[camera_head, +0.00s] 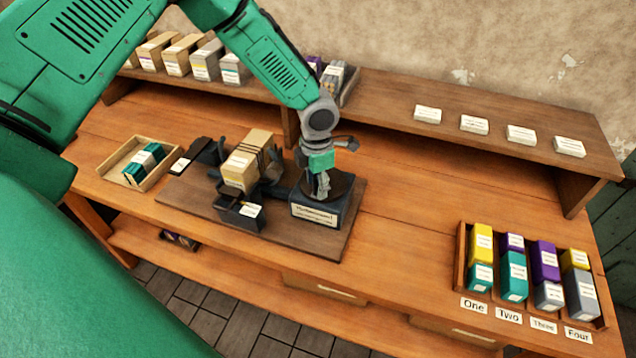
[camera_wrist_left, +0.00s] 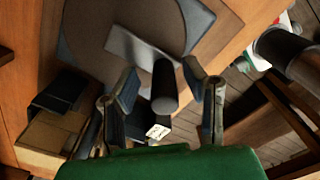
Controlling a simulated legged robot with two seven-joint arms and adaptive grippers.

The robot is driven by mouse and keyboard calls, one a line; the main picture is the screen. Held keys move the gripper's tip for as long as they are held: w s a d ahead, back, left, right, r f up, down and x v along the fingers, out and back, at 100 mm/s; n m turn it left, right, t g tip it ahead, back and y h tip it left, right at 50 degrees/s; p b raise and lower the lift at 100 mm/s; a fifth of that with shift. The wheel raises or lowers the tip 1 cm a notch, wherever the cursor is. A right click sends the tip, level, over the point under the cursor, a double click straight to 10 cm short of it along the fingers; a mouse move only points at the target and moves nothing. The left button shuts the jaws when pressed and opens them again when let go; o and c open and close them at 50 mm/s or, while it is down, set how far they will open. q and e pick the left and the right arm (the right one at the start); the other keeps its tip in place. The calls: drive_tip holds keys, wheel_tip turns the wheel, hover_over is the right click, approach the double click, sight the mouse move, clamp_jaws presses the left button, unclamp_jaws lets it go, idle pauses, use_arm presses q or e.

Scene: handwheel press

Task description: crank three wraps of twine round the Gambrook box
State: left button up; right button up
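A tan box (camera_head: 240,172) sits in the dark press (camera_head: 238,211) on a wooden board, with dark bands of twine (camera_head: 270,156) round its right part. Its label is too small to read. My left gripper (camera_head: 322,190) points down over the round crank plate (camera_head: 343,184) to the right of the box. In the left wrist view, a dark upright crank handle (camera_wrist_left: 163,84) stands between the spread fingers of my left gripper (camera_wrist_left: 160,84), with a gap on both sides. The handle is hidden in the head view. My right gripper does not show.
A tray (camera_head: 164,177) with a teal-and-white item lies left of the press. A rack (camera_head: 460,255) of coloured boxes, marked One to Four, stands at the right. A raised shelf (camera_head: 385,110) with boxes and cards runs behind. The bench between press and rack is clear.

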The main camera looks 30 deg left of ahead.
use_arm(q)
drive_tip(key=shift+r, duration=0.25)
wheel_tip(320, 180, up, 11)
drive_tip(key=shift+w+r, duration=0.1)
drive_tip(key=shift+r, duration=0.05)
idle(0.4)
